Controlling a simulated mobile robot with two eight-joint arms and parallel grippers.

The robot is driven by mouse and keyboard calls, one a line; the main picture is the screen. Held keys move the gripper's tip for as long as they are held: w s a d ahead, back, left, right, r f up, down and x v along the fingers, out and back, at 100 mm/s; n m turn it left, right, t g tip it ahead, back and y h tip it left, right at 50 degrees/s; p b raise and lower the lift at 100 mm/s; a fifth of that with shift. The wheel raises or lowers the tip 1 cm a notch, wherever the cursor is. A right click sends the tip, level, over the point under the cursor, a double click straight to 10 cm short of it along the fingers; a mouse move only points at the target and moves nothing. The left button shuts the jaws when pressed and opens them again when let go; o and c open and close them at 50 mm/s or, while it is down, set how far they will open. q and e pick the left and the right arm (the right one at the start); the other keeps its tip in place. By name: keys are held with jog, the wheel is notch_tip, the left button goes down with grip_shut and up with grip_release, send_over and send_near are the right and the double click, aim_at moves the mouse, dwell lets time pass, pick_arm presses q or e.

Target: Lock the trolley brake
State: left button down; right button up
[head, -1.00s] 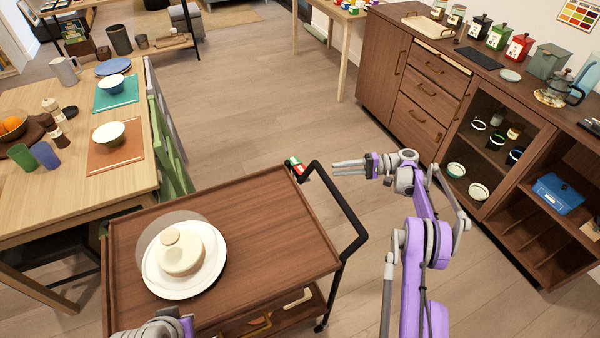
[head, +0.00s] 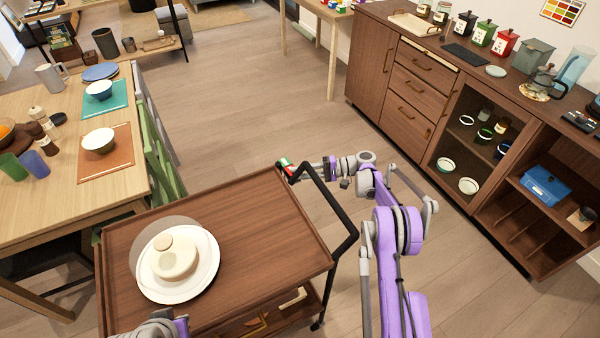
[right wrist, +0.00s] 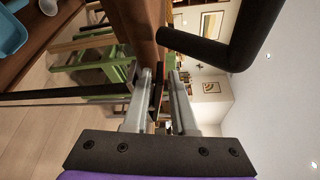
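The trolley (head: 250,225) is a brown wooden cart with a black handle (head: 335,205) at its right end. A small red, green and white piece (head: 284,163), which looks like the brake, sits at the handle's far corner. My right gripper (head: 302,172) is at that corner, close beside this piece. In the right wrist view its two fingers (right wrist: 161,88) are apart, with a dark narrow part (right wrist: 158,92) between them; contact cannot be told. The black handle bar (right wrist: 215,50) passes just beyond the fingertips. Only part of my left arm shows at the bottom edge; its fingers are out of view.
A dining table (head: 70,110) is at left with green chairs (head: 160,150). A wooden sideboard (head: 400,105) is at right. Floor between is clear.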

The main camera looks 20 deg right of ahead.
jog(key=shift+c, duration=0.3)
grip_shut()
jog(key=shift+s+f+n+b, duration=0.1)
jog(key=shift+f+n+b, duration=0.35)
jog(key=shift+b, duration=0.3)
jog(key=shift+r, duration=0.15)
jog(key=shift+o, duration=0.3)
grip_release()
